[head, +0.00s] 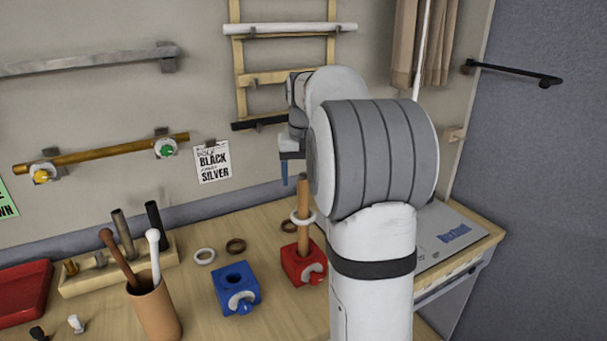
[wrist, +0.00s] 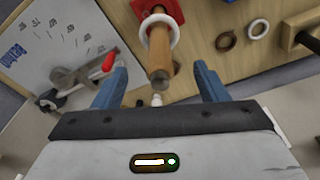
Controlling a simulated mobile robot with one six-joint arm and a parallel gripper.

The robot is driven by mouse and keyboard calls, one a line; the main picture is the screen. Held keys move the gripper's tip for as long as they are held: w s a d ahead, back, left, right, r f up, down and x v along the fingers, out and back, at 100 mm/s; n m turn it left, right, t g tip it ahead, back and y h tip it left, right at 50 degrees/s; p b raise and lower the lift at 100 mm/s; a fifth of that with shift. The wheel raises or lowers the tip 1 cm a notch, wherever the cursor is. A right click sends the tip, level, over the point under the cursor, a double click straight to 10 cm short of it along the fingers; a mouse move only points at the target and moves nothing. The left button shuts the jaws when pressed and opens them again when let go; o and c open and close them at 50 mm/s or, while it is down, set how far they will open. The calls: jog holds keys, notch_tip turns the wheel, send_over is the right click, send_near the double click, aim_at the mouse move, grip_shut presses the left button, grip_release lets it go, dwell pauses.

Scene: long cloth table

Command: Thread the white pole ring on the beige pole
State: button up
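The beige pole (head: 303,190) stands upright in a red block (head: 297,264) on the table. In the wrist view the pole (wrist: 160,55) points toward the camera. A white ring (head: 294,219) encircles the pole partway up, above the block; it also shows around the pole in the wrist view (wrist: 176,32). My gripper (wrist: 161,70) is open and empty, its blue fingers on either side of the pole's top end and apart from the ring. In the head view my gripper (head: 286,170) is partly hidden by my arm.
A white ring (head: 204,264) and a brown ring (head: 235,246) lie left of the red block, and another brown ring (head: 289,226) lies behind it. A blue block (head: 229,280) stands left. A tan cup (head: 155,312) holds sticks. A wall rack (head: 238,60) stands behind my arm.

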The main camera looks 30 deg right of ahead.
jog(key=shift+o, duration=1.3)
jog(key=shift+r, duration=0.1)
jog(key=r, duration=0.5)
jog(key=s+r, duration=0.1)
jog(key=r, duration=0.1)
jog(key=shift+a+r, duration=0.2)
jog(key=shift+r, duration=0.1)
jog(key=s+a+f+n, duration=0.1)
jog(key=s+a+f, duration=0.4)
jog(key=s, duration=0.3)
jog(key=s+a+f+n+t, duration=0.1)
jog(key=s+a+f, duration=0.5)
jog(key=s, duration=0.2)
jog(key=s+a+f+n, duration=0.2)
jog(key=s+a+f, duration=0.3)
jog(key=s, duration=0.3)
jog(key=shift+s+a+f+t, duration=0.3)
jog(key=shift+s+a+f, duration=0.1)
jog(key=shift+f, duration=0.25)
